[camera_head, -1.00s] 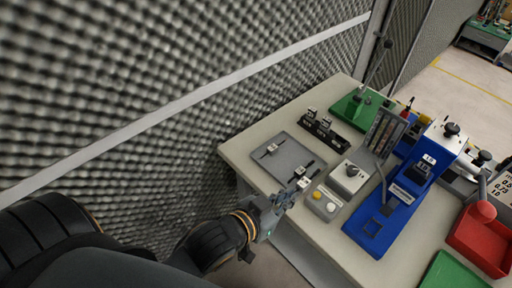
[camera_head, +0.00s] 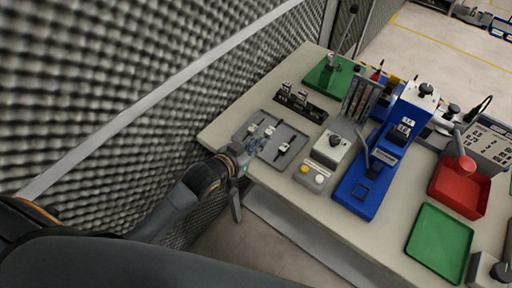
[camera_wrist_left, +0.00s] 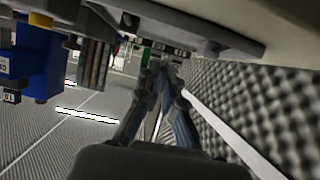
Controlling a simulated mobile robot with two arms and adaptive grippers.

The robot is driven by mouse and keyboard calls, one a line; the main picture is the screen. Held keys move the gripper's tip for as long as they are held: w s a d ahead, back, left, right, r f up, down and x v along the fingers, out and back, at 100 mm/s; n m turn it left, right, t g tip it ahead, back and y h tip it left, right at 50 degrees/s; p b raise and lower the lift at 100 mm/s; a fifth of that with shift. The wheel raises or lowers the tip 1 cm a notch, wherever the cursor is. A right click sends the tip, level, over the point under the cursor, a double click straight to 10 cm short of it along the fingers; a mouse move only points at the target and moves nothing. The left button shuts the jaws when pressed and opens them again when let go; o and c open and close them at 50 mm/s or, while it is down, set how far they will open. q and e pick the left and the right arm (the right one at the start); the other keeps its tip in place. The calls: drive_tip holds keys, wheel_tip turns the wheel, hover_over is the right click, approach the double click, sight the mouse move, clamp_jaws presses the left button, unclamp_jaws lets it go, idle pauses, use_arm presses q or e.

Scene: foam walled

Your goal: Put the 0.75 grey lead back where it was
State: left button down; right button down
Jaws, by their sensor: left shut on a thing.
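My left gripper (camera_head: 256,144) is at the near left edge of a grey tray (camera_head: 294,130) on the table. Its fingers are closed together at the tips, as the left wrist view also shows (camera_wrist_left: 160,68). A small lead with a white tag (camera_head: 269,130) shows just beyond the fingertips, over the tray; it appears to be the held one. Two more leads with white tags are in the tray, one at the left (camera_head: 252,129) and one at the right (camera_head: 284,147). The tag writing is too small to read. My right gripper is not in view.
A black rack (camera_head: 302,105) with tagged pieces stands behind the tray. A grey box with a knob (camera_head: 332,147), a two-button box (camera_head: 312,178) and a blue press (camera_head: 361,192) stand to the right. A foam wall (camera_head: 110,80) is close on the left.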

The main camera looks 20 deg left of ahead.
use_arm(q)
drive_tip(key=shift+w+a+f, duration=0.3)
drive_tip(key=shift+w+f, duration=0.1)
drive_tip(key=shift+f, duration=1.85)
drive_tip(key=c, duration=1.5)
unclamp_jaws()
drive_tip(key=shift+r, duration=0.15)
drive_tip(key=shift+s+a, duration=0.1)
drive_tip(key=shift+s, duration=0.2)
drive_tip(key=b+v, duration=0.1)
drive_tip(key=v, duration=1)
drive_tip(key=shift+s+a+r, duration=0.1)
drive_tip(key=shift+s+r, duration=0.05)
drive_tip(key=shift+r, duration=0.05)
